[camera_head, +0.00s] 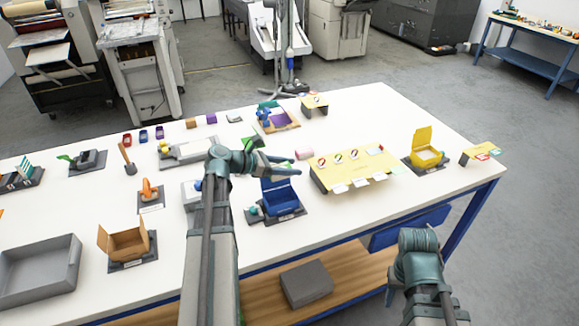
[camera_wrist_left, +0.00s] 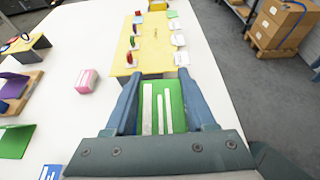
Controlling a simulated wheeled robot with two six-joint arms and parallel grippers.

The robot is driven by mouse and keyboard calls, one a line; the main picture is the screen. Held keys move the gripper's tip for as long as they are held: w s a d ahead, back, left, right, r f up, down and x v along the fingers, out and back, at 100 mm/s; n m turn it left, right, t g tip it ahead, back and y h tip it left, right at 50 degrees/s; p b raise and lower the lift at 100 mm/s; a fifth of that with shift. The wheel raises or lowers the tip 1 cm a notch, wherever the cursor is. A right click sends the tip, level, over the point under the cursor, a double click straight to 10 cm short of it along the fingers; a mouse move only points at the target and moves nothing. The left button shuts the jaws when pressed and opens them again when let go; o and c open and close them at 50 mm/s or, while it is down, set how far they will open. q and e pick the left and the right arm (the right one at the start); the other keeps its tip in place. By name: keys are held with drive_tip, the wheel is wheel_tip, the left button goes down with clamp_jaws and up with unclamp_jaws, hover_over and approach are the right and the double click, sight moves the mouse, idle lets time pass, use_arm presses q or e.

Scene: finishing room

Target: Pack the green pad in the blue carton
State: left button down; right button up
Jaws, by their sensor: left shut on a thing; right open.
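My left gripper (camera_head: 286,167) is shut on the green pad (camera_wrist_left: 172,100), which has white strips on its face. In the left wrist view my left gripper (camera_wrist_left: 165,105) has the pad between its blue fingers. In the head view the pad is hard to make out. The blue carton (camera_head: 283,203) stands open on a dark base, just below and in front of the left gripper in the picture. My right gripper (camera_head: 392,286) is low at the right, off the table's front edge, mostly hidden by its arm and holding nothing that I can see.
A yellow board (camera_head: 350,174) with cards lies right of the blue carton, a pink block (camera_head: 304,154) behind it. An open yellow carton (camera_head: 424,155) is at the right. A brown carton (camera_head: 124,243) and grey tray (camera_head: 38,273) stand at the left. White table shows bare between them.

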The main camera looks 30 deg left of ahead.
sight(289, 188)
use_arm(q)
drive_tip(key=shift+s+f, duration=0.1)
wheel_tip(289, 188, down, 8)
drive_tip(key=b, duration=0.8)
drive_tip(key=shift+f, duration=0.1)
drive_tip(key=shift+f+b, duration=0.65)
drive_tip(key=shift+b, duration=0.25)
idle(0.6)
drive_tip(key=shift+c, duration=0.7)
unclamp_jaws()
drive_tip(key=shift+a, duration=0.1)
drive_tip(key=shift+r, duration=0.1)
wheel_tip(289, 188, up, 10)
drive_tip(key=p, duration=1)
